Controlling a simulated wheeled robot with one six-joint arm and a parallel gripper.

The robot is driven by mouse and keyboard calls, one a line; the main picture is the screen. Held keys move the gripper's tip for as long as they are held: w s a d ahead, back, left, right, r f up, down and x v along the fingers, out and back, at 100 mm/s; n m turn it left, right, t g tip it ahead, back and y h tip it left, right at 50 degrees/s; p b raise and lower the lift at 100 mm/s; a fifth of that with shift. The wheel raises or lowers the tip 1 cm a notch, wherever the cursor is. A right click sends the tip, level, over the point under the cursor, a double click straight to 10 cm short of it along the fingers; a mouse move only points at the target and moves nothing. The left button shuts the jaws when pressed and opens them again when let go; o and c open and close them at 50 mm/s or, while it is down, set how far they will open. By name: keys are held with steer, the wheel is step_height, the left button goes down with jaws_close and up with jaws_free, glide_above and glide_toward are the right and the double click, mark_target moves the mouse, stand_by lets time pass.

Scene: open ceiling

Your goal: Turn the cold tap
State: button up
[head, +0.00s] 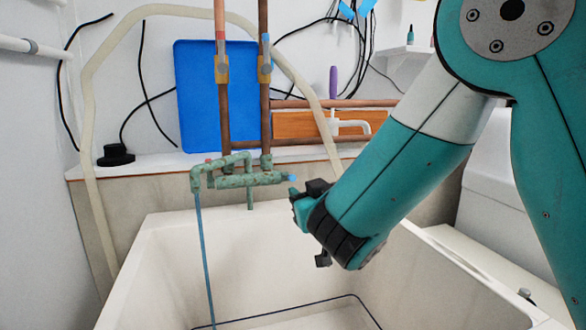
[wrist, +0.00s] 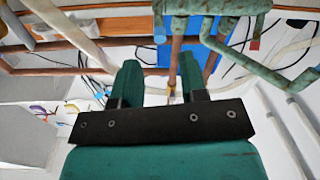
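The corroded green tap (head: 235,178) is mounted above the back of the white sink, on copper pipes. Its blue end (head: 292,178), which looks like the cold handle, points right toward my gripper (head: 304,212). A thin blue stream or line (head: 204,250) runs down from the left spout into the sink. In the wrist view, the tap body (wrist: 212,7) crosses the top and the blue end (wrist: 160,35) shows just beyond my fingers. My gripper (wrist: 160,63) is open, with an empty gap between the fingers. It appears apart from the blue end. Its fingertips are largely hidden in the head view.
The white sink (head: 160,262) lies below. Two copper pipes with valves (head: 222,70) rise behind the tap. A blue board (head: 195,110) leans on the wall. A pale hose (head: 92,200) arches around the area. A white spout (head: 350,125) is at the back right.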

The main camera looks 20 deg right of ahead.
mark_target(290, 178)
steer(key=w+p, duration=0.1)
steer(key=w, duration=0.4)
steer(key=w+p, duration=0.2)
steer(key=w, duration=0.3)
steer(key=shift+w+a+p, duration=0.2)
steer(key=shift+w+p, duration=0.05)
steer(key=shift+p, duration=0.05)
